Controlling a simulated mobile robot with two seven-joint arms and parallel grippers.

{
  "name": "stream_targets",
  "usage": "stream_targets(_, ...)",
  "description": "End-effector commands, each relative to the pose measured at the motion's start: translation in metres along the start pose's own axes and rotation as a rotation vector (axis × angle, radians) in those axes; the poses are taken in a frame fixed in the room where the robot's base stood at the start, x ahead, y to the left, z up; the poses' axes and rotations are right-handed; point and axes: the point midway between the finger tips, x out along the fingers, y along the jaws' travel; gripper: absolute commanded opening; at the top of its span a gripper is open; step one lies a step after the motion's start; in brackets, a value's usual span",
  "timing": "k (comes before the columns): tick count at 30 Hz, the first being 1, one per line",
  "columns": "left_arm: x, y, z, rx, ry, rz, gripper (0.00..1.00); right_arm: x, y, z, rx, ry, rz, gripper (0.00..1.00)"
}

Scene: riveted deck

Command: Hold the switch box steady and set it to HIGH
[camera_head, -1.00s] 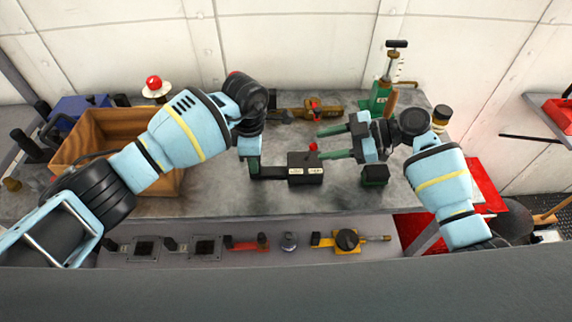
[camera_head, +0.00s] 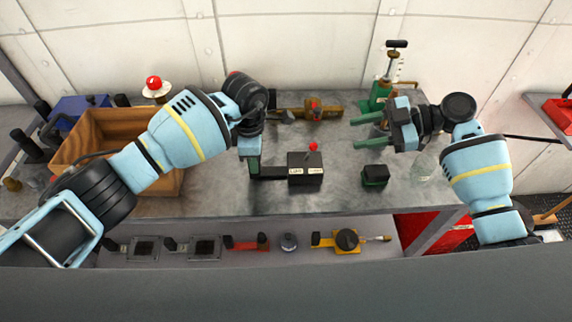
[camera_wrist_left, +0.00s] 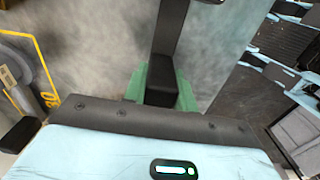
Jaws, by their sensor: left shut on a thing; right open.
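The black switch box (camera_head: 305,177) sits on the grey bench, with two small pale labels on its front, too small to read. Its lever with a red knob (camera_head: 312,147) stands up from the top; I cannot tell which label it is set to. A black bar handle (camera_head: 271,172) runs left from the box. My left gripper (camera_head: 254,172) is shut on this handle; in the left wrist view the handle (camera_wrist_left: 170,30) passes between the green fingers. My right gripper (camera_head: 368,131) is open and empty, to the right of the knob and apart from it.
A small dark green block (camera_head: 375,175) lies right of the box. A green hand pump (camera_head: 383,90) and a brass-coloured tool (camera_head: 290,113) stand behind. A wooden crate (camera_head: 110,127) is at left. A lower shelf (camera_head: 215,260) holds several fixtures.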

Motion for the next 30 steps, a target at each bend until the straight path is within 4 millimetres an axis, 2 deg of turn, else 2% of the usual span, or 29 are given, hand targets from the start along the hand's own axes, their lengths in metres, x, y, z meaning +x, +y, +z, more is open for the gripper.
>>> stream_targets(10, -0.001, 0.000, 0.000, 0.000, 0.000, 0.001, 0.00, -0.011, 0.008, -0.025, -0.002, -0.001, 0.000, 0.44)
stream_targets(23, 0.000, 0.000, 0.000, 0.000, 0.000, 0.001, 0.00, -0.012, 0.009, -0.029, 0.000, -0.001, 0.000, 0.44)
stream_targets(24, 0.000, 0.000, 0.000, 0.000, 0.000, 0.001, 0.30, -0.012, 0.009, -0.029, 0.000, -0.001, 0.000, 0.44)
stream_targets(30, 0.000, 0.000, 0.000, 0.000, 0.000, 0.001, 0.53, -0.012, 0.009, -0.029, 0.000, -0.001, 0.000, 0.44)
